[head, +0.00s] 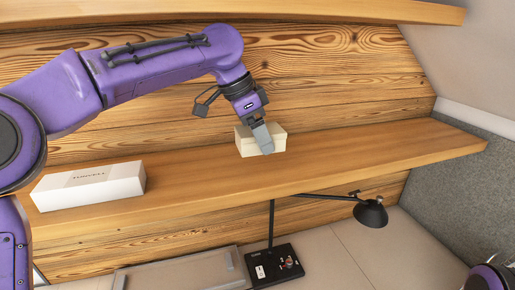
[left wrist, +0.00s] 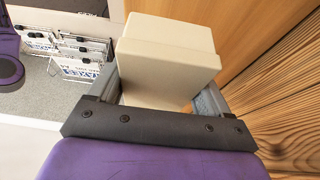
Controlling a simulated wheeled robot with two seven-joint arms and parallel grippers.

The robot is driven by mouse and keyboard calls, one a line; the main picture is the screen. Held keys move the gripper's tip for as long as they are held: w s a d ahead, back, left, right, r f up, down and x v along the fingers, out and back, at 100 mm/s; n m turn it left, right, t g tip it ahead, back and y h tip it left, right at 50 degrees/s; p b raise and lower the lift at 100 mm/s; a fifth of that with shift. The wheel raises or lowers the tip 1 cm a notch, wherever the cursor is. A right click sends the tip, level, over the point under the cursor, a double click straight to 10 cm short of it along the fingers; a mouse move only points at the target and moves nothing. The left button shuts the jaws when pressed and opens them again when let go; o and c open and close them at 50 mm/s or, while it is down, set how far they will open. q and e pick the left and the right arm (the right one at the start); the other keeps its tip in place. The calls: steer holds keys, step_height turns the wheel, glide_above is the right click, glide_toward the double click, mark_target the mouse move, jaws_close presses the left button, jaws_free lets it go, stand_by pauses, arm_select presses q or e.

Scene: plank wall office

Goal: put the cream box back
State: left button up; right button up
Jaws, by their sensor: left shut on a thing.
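The cream box (head: 247,143) is at the wooden shelf (head: 330,160), towards its back, in the head view. My left gripper (head: 263,138) comes down on it from above and is shut on it. In the left wrist view the cream box (left wrist: 168,62) sits between the two fingers of my left gripper (left wrist: 155,95), with its lid side facing the camera. I cannot tell whether the box touches the shelf. My right gripper is not in view; only a bit of my right arm shows at the bottom right corner.
A long white box (head: 88,186) lies on the shelf at the left. Another shelf (head: 300,10) runs above. The shelf is clear to the right of the cream box.

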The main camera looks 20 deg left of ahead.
mark_target(243, 129)
arm_select(q)
steer(key=f, duration=0.2)
steer(key=f+p, duration=0.1)
steer(key=f, duration=0.1)
steer(key=w+f, duration=0.1)
steer(key=f, duration=0.1)
steer(key=shift+a+f, duration=0.15)
steer(key=shift+a, duration=0.15)
steer(key=shift+w+a+f, duration=0.1)
steer(key=shift+w+f, duration=0.05)
steer(key=shift+f, duration=0.25)
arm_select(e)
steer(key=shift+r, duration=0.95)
arm_select(q)
steer(key=o, duration=1.1)
steer(key=b+v, duration=0.1)
steer(key=v, duration=0.6)
steer(key=shift+s+r, duration=0.25)
steer(key=shift+r, duration=0.05)
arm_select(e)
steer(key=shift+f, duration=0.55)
arm_select(q)
steer(key=shift+w+a, duration=0.1)
steer(key=shift+w, duration=0.05)
